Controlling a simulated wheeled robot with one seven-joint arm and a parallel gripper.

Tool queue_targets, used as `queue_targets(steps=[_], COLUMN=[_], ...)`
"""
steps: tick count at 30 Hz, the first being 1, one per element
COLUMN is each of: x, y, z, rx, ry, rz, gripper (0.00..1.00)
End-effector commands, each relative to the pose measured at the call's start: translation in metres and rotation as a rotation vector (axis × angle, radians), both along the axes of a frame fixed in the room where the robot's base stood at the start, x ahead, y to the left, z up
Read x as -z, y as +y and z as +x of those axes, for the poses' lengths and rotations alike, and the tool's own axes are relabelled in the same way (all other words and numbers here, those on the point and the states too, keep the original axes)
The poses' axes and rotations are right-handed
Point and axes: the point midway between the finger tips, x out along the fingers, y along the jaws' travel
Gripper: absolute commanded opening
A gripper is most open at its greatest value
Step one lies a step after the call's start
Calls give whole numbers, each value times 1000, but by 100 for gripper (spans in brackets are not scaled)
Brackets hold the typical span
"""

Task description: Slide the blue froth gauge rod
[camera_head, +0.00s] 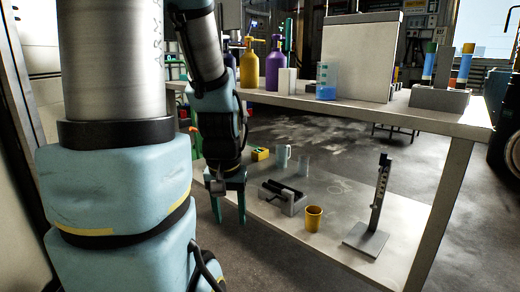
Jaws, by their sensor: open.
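My gripper (230,217) hangs at the left edge of the lower shelf, teal fingers pointing down, apart and empty. I cannot make out for sure which thing is the blue froth gauge rod. A grey stand (452,101) at the right end of the upper shelf holds two upright coloured pieces. A grey graduated post (379,197) with a dark top stands upright on the lower shelf, far right of my gripper.
The lower shelf also bears a yellow cup (313,219), a grey holder with dark bars (283,195), a pale mug (283,156) and a yellow box (260,153). Above are yellow (249,66) and purple (274,68) bottles, a blue-liquid beaker (326,82) and a large pale panel (358,57).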

Motion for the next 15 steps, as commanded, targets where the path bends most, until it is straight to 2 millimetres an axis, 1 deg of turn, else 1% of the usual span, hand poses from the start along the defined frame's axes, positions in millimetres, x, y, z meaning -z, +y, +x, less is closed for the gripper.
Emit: queue_targets(steps=[1,5,8,11,15], x=[-23,-49,-75,-105,-151], y=[-1,-1,-1,-1,-1], z=[1,1,2,2,2], rx=[3,5,6,7,8], ry=[0,0,-1,-1,-1], rz=[0,1,1,1,1], gripper=[55,55,55,55,55])
